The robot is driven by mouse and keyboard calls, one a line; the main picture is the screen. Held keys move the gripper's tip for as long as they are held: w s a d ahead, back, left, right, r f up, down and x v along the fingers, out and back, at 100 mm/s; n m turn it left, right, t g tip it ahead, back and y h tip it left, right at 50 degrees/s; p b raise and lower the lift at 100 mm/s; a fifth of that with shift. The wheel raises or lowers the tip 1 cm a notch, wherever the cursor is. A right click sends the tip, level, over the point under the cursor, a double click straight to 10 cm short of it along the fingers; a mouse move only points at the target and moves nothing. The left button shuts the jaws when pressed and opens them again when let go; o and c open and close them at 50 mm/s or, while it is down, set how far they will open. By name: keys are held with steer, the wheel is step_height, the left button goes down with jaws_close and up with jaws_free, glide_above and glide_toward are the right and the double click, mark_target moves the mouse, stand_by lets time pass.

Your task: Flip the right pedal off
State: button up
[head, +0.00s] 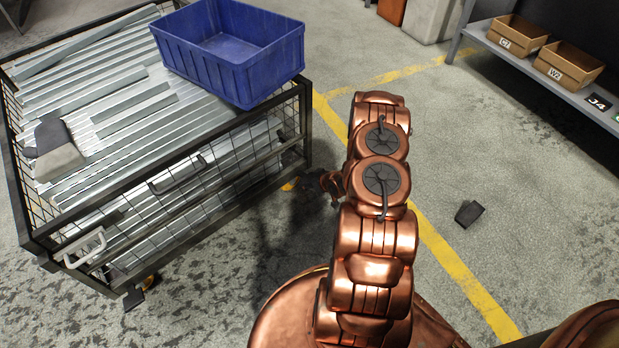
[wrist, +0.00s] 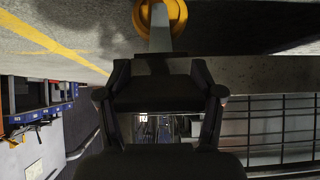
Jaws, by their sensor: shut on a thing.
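The wire-mesh cart (head: 160,190), loaded with galvanized brackets, stands at the left of the head view. An orange caster (head: 291,184) shows low at its right corner. In the wrist view, a yellow caster wheel (wrist: 180,14) is at the top, with a grey metal pedal (wrist: 160,36) in front of it. My gripper (wrist: 160,62) is right at the pedal's near end and is shut on it. The fingers cover the contact, so the exact grip is hidden. In the head view my copper arm hides most of the gripper.
A blue bin (head: 238,75) sits on the cart's top right. A left pedal (head: 133,298) is by the cart's front caster. A small dark object (head: 468,213) lies on the floor at right. A shelf with cardboard bins (head: 568,72) stands at upper right. Floor between is open.

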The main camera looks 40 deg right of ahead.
steer(key=shift+w+r+g+p, duration=0.25)
steer(key=shift+r+g+p, duration=0.25)
steer(key=shift+g+p, duration=0.2)
steer(key=o, duration=1.7)
steer(key=shift+s+d+r, duration=0.1)
steer(key=shift+s+r, duration=0.25)
steer(key=shift+r, duration=0.1)
steer(key=v, duration=1.1)
steer(key=shift+w, duration=0.15)
